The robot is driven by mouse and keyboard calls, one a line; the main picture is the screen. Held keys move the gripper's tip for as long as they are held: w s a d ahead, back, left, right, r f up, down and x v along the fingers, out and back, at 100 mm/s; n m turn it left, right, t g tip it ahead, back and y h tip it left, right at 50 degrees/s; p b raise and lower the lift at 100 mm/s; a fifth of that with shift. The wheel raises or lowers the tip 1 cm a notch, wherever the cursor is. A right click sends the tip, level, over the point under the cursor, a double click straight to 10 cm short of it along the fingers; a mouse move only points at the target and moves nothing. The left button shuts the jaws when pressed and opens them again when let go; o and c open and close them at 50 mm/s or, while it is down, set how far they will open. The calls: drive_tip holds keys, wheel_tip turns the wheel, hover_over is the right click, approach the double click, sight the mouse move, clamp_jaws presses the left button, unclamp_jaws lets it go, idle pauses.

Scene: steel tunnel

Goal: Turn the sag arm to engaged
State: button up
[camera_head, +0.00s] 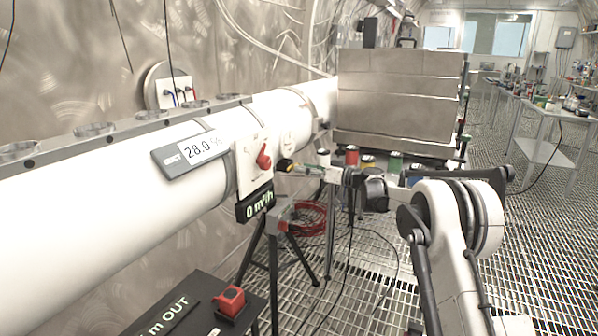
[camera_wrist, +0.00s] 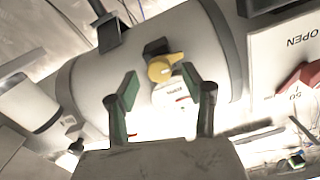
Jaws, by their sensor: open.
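A small yellow lever with a rounded end (camera_wrist: 166,68) sits on a black mount on a white cylindrical housing (camera_wrist: 90,82) in the wrist view; I take it to be the sag arm. A white label with small print lies just below it. My gripper (camera_wrist: 160,76) is open, its green-padded fingers pointing at the lever, one to each side of it in the picture. Whether they touch it I cannot tell. In the head view a small yellow spot (camera_head: 285,163) shows by my gripper's end, beside the white pipe (camera_head: 110,180).
A red handle (camera_head: 264,157) on a white panel is close left of my gripper; it shows at the right in the wrist view (camera_wrist: 300,78), by "OPEN". A display (camera_head: 254,205) reads "0 m³/h". A tripod (camera_head: 275,250) stands below. A metal box (camera_head: 400,95) is behind.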

drive_tip(key=shift+x, duration=1.25)
drive_tip(key=shift+c, duration=0.4)
clamp_jaws()
